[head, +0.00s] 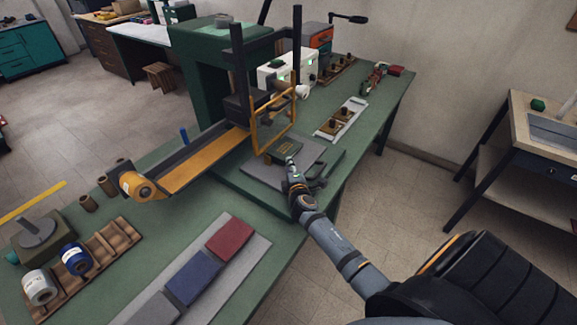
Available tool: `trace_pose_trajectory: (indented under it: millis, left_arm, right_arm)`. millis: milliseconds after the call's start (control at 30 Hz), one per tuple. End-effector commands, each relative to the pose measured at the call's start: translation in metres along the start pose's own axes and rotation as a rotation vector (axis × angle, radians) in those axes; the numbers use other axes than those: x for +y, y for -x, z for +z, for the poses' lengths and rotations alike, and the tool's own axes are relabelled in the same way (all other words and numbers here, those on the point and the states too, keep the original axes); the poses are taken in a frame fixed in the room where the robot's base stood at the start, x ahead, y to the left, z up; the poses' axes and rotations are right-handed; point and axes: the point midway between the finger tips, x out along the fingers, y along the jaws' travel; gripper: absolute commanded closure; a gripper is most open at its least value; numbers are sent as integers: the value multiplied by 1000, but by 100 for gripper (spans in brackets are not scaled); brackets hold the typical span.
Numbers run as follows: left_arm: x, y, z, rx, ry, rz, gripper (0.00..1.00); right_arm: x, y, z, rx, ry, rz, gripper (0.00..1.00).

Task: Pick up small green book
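A small dark green book (284,147) with a gold-toned mark lies on the grey plate (262,173) of the green press, under the press's yellow frame. My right gripper (292,166) reaches in from the lower right, its tip at the near right side of the book. The gripper is small and dark in the picture, so I cannot tell whether its fingers touch the book or how far apart they are. My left gripper is not in view.
The green press (205,58) with its yellow frame (256,128) and foil roll arm (205,157) stands over the book. A grey board (165,310) with red and blue covers lies in front. A white tray (345,117) is to the right. A side table (520,118) stands far right.

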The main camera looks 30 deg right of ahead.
Motion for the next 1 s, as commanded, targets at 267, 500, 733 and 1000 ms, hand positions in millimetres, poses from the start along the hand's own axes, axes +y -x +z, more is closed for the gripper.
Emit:
trace_pose_trajectory:
  millis: [267, 500, 733, 1000]
  left_arm:
    - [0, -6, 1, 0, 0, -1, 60]
    - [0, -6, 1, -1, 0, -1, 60]
    - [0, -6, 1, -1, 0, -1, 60]
    - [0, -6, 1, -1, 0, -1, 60]
  right_arm:
    - [0, -15, 0, 1, 0, 0, 68]
    - [0, -15, 0, 0, 0, 0, 70]
    - [-1, -14, 0, 0, -1, -2, 86]
    - [-4, -14, 0, -1, -1, -6, 100]
